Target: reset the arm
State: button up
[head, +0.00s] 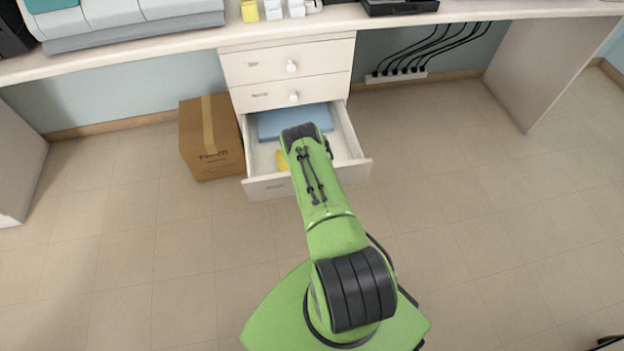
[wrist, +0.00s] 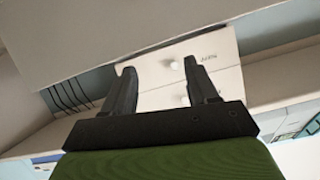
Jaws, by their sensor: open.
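My green arm reaches forward from the bottom of the head view over an open bottom drawer (head: 268,187). My gripper (wrist: 160,80) shows in the wrist view with its two black fingers apart and nothing between them. In the head view the gripper is hidden behind the end of my arm. In the wrist view the fingers point toward the white drawer fronts (wrist: 168,70) with round knobs. I cannot tell how far the fingertips are from them.
The open drawer holds a blue item (head: 290,120) and a yellow item (head: 283,160), partly hidden by my arm. A cardboard box (head: 212,150) stands left of the drawers. The counter (head: 200,42) runs above. Cables (head: 425,50) hang at the right. The floor (head: 480,220) at right is clear.

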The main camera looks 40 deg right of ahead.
dwell(0.4)
jog(key=w+a+r+g+y+p, duration=0.1)
jog(key=w+r, duration=0.3)
jog(key=r, duration=0.5)
jog(key=w+a+r+p, duration=0.1)
jog(key=w+r, duration=0.2)
jog(key=r, duration=0.5)
jog(key=w+a+r+g+y+p, duration=0.15)
jog(key=w+r, duration=0.25)
jog(key=r, duration=0.5)
jog(key=s+a+r+n+y+p, duration=0.15)
jog(key=a+r, duration=0.25)
jog(key=r, duration=0.4)
jog(key=s+a+r+n+p, duration=0.1)
jog(key=s+a+r, duration=0.2)
jog(key=a+r, duration=0.3)
jog(key=s+a+r+n+g+y+p, duration=0.1)
jog(key=s+a+r, duration=0.2)
jog(key=s, duration=0.5)
jog(key=s+a+r+n+g+y+p, duration=0.1)
jog(key=s+a+r, duration=0.3)
jog(key=s, duration=0.5)
jog(key=s+a+r+n+g+p, duration=0.1)
jog(key=s+a+r+n, duration=0.2)
jog(key=s+r, duration=0.4)
jog(key=shift+s+a+g+y, duration=0.4)
jog(key=shift+s+a, duration=0.35)
jog(key=shift+s, duration=0.5)
